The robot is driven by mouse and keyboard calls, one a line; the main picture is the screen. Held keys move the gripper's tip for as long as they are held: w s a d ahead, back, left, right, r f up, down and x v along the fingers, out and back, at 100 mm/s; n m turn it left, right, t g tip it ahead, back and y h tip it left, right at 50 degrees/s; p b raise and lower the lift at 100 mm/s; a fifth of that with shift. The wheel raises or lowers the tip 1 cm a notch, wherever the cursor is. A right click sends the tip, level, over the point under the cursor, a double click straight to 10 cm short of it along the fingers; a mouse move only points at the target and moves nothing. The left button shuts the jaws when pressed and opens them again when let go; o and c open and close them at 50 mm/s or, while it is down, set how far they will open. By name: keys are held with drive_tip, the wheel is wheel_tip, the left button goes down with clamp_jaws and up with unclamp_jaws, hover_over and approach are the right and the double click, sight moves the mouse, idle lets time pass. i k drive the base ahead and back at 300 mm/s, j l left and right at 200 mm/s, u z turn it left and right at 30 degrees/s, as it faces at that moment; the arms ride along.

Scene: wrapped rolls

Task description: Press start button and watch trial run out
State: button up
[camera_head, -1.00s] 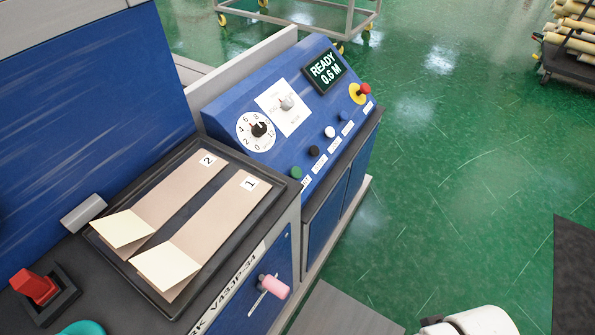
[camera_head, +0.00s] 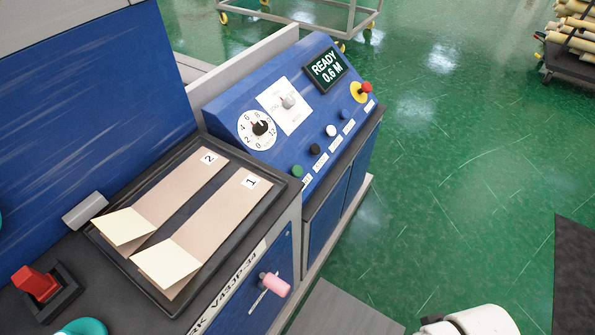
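The blue control panel (camera_head: 262,98) slopes at the centre, with a row of buttons along its lower edge. The green button (camera_head: 297,171) is at the near end, then a black one (camera_head: 315,149), a white one (camera_head: 330,131) and a blue one (camera_head: 344,115). Their small labels are too blurred to read fully. The display (camera_head: 325,69) reads "READY 0.6 M". A red mushroom button (camera_head: 365,88) on a yellow base is at the far end. A white part of my own body shows at the bottom edge. My gripper is not in view.
A black tray (camera_head: 101,243) with two strips marked 1 and 2 lies left of the panel. A red switch (camera_head: 36,283) and a pink-handled lever (camera_head: 274,285) are near. A cart of rolls (camera_head: 570,65) stands far right. The green floor right of the machine is mostly clear.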

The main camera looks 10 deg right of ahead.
sight(296, 170)
drive_tip(key=i+l+u, duration=0.6)
drive_tip(key=u, duration=0.25)
